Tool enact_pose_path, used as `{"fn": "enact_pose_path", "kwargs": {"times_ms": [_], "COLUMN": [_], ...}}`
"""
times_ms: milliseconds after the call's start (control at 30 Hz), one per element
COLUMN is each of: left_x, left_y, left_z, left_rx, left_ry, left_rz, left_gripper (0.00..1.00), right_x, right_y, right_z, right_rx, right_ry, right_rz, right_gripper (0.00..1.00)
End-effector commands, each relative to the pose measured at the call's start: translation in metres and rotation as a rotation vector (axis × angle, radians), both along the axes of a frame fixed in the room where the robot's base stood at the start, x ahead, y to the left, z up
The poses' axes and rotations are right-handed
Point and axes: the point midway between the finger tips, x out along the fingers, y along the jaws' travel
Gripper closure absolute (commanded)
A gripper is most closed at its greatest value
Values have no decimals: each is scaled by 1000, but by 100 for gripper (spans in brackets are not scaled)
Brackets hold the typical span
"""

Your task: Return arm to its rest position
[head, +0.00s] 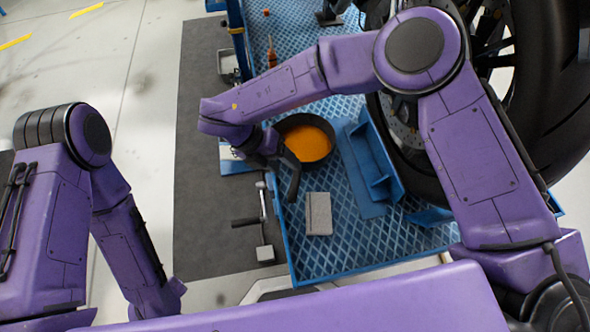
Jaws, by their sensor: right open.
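My right arm (262,92) reaches in from the right, bends over the blue workbench and ends near its left edge. My right gripper (287,172) is open, with its dark fingers over the bench just left of a dark round pan (328,156) holding orange liquid. I cannot tell whether the fingers touch the pan's rim. No object shows between the fingers. My left arm (128,240) is folded down at the lower left, over the floor. Its gripper is not visible.
A large black motorcycle wheel (540,90) stands at right. Floor at left is clear.

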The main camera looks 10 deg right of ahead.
Motion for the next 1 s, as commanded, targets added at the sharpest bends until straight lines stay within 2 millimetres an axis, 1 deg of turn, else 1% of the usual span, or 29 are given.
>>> {"fn": "enact_pose_path", "kwargs": {"times_ms": [33, 100, 200, 767, 867, 900, 1000], "left_x": [0, 0, 0, 0, 0, 0, 0], "left_y": [0, 0, 0, 0, 0, 0, 0], "left_z": [1, 2, 2, 3, 16, 26, 49], "left_rx": [0, 0, 0, 0, 0, 0, 0], "left_ry": [0, 0, 0, 0, 0, 0, 0], "left_rz": [0, 0, 0, 0, 0, 0, 0], "left_gripper": [100, 100, 100, 100, 100, 100, 100], "right_x": [1, 2, 3, 3, 3, 3, 3], "right_y": [6, 12, 17, 18, 18, 18, 18], "right_z": [9, 19, 27, 29, 42, 53, 76], "right_rx": [1, 0, 0, 0, 0, 0, 0], "right_ry": [-2, -2, -1, 1, 1, 1, 1], "right_rz": [1, 1, 1, 1, 1, 1, 1], "right_gripper": [46, 46, 46, 46, 46, 46, 46]}}
